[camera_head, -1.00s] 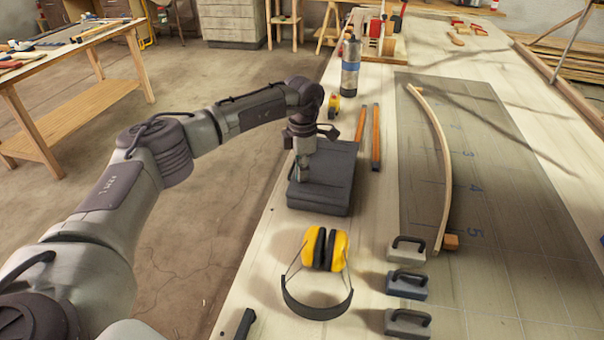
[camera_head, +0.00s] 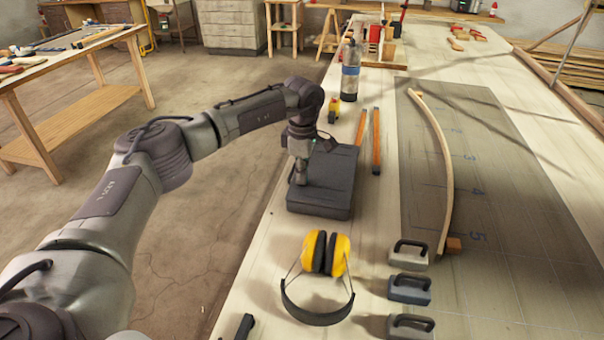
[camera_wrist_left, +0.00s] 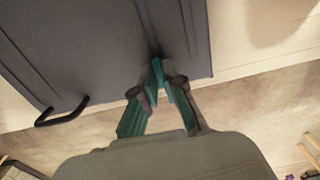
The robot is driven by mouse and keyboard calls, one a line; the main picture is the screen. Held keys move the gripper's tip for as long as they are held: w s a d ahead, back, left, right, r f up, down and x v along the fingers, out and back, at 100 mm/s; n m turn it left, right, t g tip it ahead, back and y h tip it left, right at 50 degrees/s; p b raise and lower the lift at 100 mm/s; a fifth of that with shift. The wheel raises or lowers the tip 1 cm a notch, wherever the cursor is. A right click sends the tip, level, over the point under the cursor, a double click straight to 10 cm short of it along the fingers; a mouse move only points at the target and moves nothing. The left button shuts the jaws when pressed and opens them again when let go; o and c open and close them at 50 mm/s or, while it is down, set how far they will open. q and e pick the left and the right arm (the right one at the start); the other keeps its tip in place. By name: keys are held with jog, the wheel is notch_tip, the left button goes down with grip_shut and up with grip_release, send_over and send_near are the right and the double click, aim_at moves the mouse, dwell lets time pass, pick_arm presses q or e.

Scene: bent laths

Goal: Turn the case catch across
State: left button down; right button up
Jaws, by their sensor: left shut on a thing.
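The dark grey case (camera_head: 335,185) lies flat and closed on the workbench, near its left edge. It also fills the upper left of the left wrist view (camera_wrist_left: 80,45), with a black handle (camera_wrist_left: 62,112) on its near side. My left gripper (camera_head: 302,180) reaches down at the left side of the case. In the left wrist view the fingertips (camera_wrist_left: 157,68) come together at the case's edge, shut on the catch. The catch itself is hidden between the fingertips, so its angle cannot be told. My right gripper is not in view.
Yellow ear defenders (camera_head: 325,255) lie just in front of the case. Several handled blocks (camera_head: 408,288) stand right of them. Two orange-brown bars (camera_head: 376,145) and a bottle (camera_head: 350,72) are behind. A bent lath (camera_head: 446,170) stands on the dark marked board (camera_head: 490,200).

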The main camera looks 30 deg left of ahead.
pick_arm(q)
jog(key=c, duration=1.3)
grip_release()
jog(key=shift+o, duration=0.2)
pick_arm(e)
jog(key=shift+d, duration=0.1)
pick_arm(q)
jog(key=shift+r, duration=0.1)
notch_tip(320, 180, up, 12)
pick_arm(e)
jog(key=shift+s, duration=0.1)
